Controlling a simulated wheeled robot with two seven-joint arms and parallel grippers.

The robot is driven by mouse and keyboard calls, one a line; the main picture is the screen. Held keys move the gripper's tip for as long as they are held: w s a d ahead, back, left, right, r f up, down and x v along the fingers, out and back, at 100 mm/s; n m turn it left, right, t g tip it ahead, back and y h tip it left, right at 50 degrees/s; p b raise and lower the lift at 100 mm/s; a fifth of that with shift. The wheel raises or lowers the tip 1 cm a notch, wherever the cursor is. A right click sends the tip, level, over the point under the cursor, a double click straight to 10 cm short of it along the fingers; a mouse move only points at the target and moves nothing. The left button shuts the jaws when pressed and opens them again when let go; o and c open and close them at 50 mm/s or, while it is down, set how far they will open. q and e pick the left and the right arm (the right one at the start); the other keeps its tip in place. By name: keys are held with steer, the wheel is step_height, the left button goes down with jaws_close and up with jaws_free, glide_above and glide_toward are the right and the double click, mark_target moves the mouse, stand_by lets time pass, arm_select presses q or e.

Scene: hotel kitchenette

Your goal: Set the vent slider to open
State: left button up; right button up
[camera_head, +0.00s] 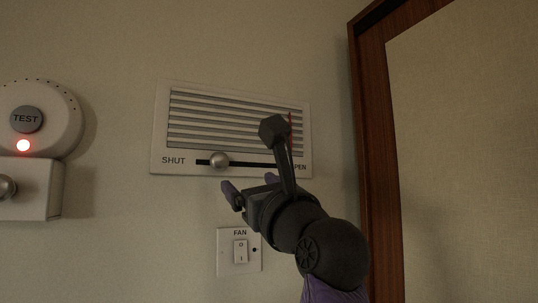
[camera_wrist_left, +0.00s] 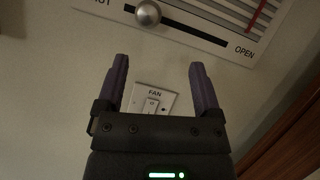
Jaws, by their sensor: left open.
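The vent panel (camera_head: 160,128) is a pale plate with dark slats on the wall. Its round metal slider knob (camera_head: 219,160) sits in a dark slot, nearer the SHUT end at left than the OPEN end at right. The knob also shows in the left wrist view (camera_wrist_left: 148,14), beyond the fingertips. My left gripper (camera_head: 249,183) is open and empty, just below and right of the knob, apart from it; its two purple fingers show in the left wrist view (camera_wrist_left: 159,64). My wrist camera mount hides part of the OPEN label and the slot's right end.
A FAN switch plate (camera_head: 225,256) is on the wall below the vent. A round device with a TEST button (camera_head: 26,119) and a lit red light is at left, above a white box (camera_head: 40,200). A wooden frame (camera_head: 378,180) stands right of the vent.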

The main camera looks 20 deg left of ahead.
mark_target(220, 163)
arm_select(q)
steer(key=shift+n, duration=0.3)
steer(key=a+r+p, duration=0.1)
steer(key=a, duration=0.1)
steer(key=a+r+p, duration=0.1)
steer(key=a, duration=0.1)
steer(key=shift+s+r, duration=0.2)
steer(key=shift+r, duration=0.2)
steer(key=w+a+p, duration=0.1)
steer(key=w+a+r+p, duration=0.1)
steer(key=w+a+p, duration=0.1)
steer(key=shift+w+r, duration=0.1)
steer(key=shift+w, duration=0.05)
steer(key=shift+w+a, duration=0.15)
steer(key=shift+a, duration=0.3)
arm_select(e)
steer(key=r, duration=0.1)
steer(key=s+r, duration=0.1)
steer(key=r, duration=0.3)
steer(key=shift+s+d+r, duration=0.15)
steer(key=shift+s+d, duration=0.15)
steer(key=shift+d, duration=0.05)
